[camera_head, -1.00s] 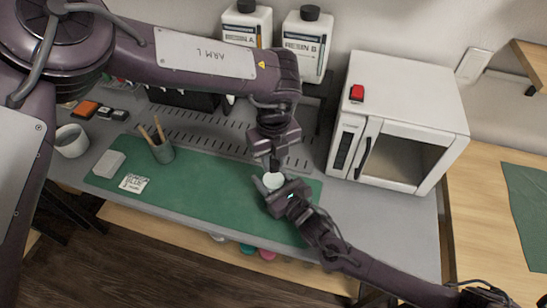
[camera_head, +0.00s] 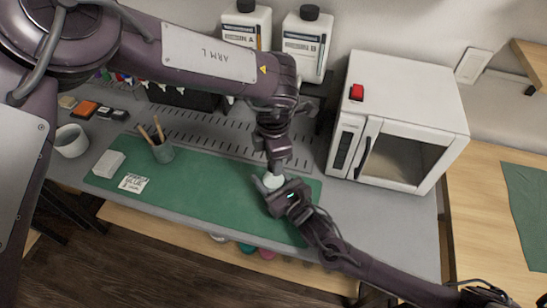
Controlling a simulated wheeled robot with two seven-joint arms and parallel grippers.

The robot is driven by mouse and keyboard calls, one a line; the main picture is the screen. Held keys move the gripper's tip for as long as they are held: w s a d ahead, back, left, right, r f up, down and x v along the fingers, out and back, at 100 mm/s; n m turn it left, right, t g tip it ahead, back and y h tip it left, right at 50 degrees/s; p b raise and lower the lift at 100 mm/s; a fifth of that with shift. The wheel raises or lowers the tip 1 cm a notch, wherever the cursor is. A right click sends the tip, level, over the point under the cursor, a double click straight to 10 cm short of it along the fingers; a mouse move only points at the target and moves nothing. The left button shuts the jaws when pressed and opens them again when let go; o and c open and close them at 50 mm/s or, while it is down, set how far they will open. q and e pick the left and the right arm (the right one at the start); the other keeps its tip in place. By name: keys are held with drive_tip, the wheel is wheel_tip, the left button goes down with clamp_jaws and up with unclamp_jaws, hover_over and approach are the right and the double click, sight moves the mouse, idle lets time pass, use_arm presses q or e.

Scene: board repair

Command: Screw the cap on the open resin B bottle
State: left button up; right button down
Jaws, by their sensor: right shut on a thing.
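A small white round-topped thing (camera_head: 272,182) is between the fingers of my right gripper (camera_head: 270,185), over the right part of the green mat. It looks like a small bottle or cup; its label is not visible. My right gripper is shut on it from the right. My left gripper (camera_head: 275,169) points down directly above it, at or close to its top. Its fingertips are too small and hidden to show whether they hold a cap. A large white bottle labelled resin B (camera_head: 306,46) stands at the back with a black cap on top.
A similar bottle labelled resin A (camera_head: 246,25) stands left of resin B. A white oven (camera_head: 400,115) with a red button stands right of the mat (camera_head: 215,190). A brush cup (camera_head: 162,151), a white block (camera_head: 108,163) and a mug (camera_head: 71,141) are at the left.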

use_arm(q)
drive_tip(key=shift+o, duration=1.2)
wheel_tip(320, 180, up, 12)
use_arm(e)
drive_tip(key=c, duration=0.5)
unclamp_jaws()
